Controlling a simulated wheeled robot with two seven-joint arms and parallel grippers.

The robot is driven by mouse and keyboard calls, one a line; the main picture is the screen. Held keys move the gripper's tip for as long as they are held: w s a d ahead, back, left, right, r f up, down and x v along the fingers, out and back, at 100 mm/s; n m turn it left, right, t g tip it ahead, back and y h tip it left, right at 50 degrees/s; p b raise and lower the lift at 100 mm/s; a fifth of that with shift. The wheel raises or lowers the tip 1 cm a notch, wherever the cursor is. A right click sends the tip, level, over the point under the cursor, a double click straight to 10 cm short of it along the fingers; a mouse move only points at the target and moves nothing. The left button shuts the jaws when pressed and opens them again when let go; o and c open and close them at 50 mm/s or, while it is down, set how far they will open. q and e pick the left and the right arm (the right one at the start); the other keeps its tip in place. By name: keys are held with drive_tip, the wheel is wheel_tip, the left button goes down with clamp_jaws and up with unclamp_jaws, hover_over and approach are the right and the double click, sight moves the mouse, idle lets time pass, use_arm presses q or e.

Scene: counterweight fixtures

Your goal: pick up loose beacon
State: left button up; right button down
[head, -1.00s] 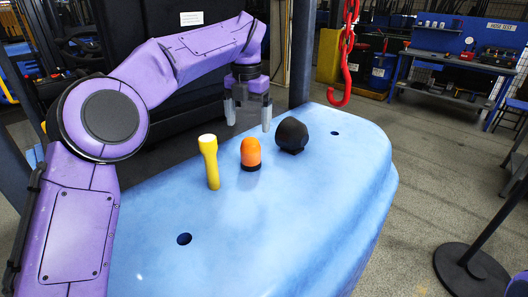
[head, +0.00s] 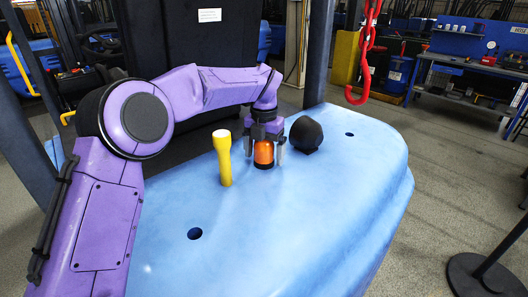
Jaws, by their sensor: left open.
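The orange beacon (head: 263,153) with a dark base stands upright on the blue counterweight (head: 300,215). My left gripper (head: 264,158) reaches down over it from above, with one grey finger on each side of the beacon. The jaws are open, and the beacon's top is hidden under the gripper body. I cannot tell whether the fingers touch it. My right gripper is not in view.
A yellow torch (head: 223,160) with a pale top stands just left of the beacon. A black rounded object (head: 306,134) sits close on its right. A red hook (head: 362,75) hangs on a chain behind. The front of the blue surface is clear apart from a hole (head: 195,233).

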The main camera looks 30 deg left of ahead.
use_arm(q)
drive_tip(key=shift+r, duration=0.1)
drive_tip(key=c, duration=1.2)
drive_tip(key=shift+c, duration=0.2)
